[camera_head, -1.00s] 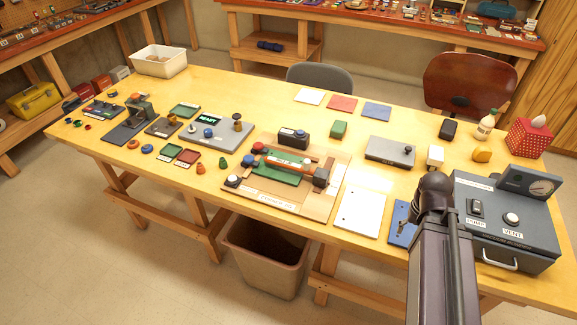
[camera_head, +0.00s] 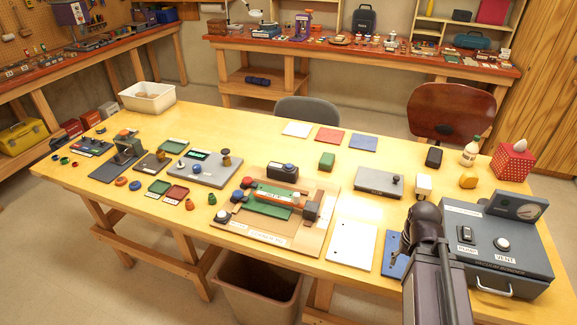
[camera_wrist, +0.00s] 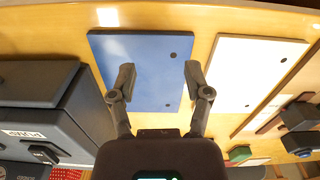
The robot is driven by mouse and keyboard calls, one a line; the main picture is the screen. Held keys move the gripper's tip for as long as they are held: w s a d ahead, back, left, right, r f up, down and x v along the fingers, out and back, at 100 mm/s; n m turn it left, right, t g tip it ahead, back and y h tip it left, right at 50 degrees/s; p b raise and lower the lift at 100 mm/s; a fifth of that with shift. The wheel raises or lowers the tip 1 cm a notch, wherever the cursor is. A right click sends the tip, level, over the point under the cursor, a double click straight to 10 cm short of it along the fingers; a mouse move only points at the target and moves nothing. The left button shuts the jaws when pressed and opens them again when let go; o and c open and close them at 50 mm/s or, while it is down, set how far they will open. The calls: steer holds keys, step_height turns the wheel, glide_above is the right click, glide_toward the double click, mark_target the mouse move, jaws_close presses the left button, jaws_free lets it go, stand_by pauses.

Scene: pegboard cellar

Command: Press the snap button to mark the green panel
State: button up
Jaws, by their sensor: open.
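I cannot read which button is the snap button. My gripper (camera_wrist: 160,78) is open and empty in the wrist view, over a blue plate (camera_wrist: 140,48) with dark holes. Part of the fixture (camera_wrist: 300,142) shows at the lower right there. In the head view my arm hides the gripper.
A white plate (camera_head: 353,241) lies between the fixture and the blue plate (camera_head: 394,262). A grey vacuum bonder (camera_head: 500,262) stands close on the right. Loose green (camera_head: 160,187) and red squares lie at left.

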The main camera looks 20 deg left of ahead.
jaws_close()
stand_by(1.1)
